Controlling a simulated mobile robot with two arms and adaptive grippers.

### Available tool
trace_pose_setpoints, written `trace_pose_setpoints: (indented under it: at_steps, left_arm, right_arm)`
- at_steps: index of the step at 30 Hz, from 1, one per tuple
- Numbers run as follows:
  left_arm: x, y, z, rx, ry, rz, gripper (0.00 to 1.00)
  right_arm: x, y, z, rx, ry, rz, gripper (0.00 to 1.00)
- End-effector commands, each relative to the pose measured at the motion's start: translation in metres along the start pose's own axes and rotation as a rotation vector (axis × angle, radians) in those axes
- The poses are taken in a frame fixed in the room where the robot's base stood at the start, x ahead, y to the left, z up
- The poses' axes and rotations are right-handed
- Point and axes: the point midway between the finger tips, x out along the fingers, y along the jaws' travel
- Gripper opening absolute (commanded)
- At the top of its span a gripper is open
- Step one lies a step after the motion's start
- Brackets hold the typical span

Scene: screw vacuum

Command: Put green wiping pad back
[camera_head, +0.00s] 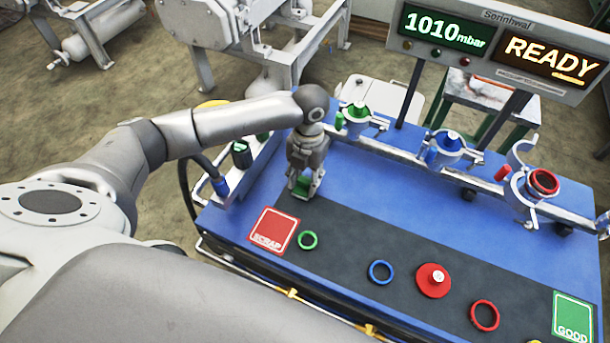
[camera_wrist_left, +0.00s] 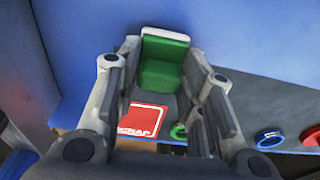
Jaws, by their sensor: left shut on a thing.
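The green wiping pad (camera_head: 304,187) is held in my left gripper (camera_head: 302,184), above the dark strip of the blue table near its left end. In the left wrist view the green pad (camera_wrist_left: 162,72), with a white edge, sits between the two fingers of the gripper (camera_wrist_left: 165,90). The gripper is shut on it. In the head view the fingers hide part of the pad. My right gripper is not in view.
A red SCRAP square (camera_head: 273,231) and a green ring (camera_head: 308,240) lie nearby. Blue and red rings and a red disc (camera_head: 433,280) lie farther right. A side rack (camera_head: 235,178) runs along the left edge; clamp holders line the back.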

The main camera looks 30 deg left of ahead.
Motion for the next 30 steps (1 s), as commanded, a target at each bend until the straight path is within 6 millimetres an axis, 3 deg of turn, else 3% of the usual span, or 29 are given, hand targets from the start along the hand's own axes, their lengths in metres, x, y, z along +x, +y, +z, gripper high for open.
trace_pose_setpoints:
  at_steps: [8,9,13,23,30]
  left_arm:
    - [0.003,0.0,0.0,0.0,0.0,0.0,0.17]
    - [0.002,0.0,0.001,0.0,-0.001,0.0,0.4]
    - [0.002,0.0,0.0,0.0,0.0,0.0,0.56]
    - [0.001,0.0,0.0,0.0,-0.001,0.0,0.57]
    - [-0.029,-0.001,0.002,0.0,-0.006,-0.002,0.57]
  right_arm:
    - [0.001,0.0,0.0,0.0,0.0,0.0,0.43]
    - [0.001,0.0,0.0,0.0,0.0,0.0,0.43]
    - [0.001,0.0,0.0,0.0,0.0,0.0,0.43]
    - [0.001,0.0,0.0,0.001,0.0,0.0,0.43]
    - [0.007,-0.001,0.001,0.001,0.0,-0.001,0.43]
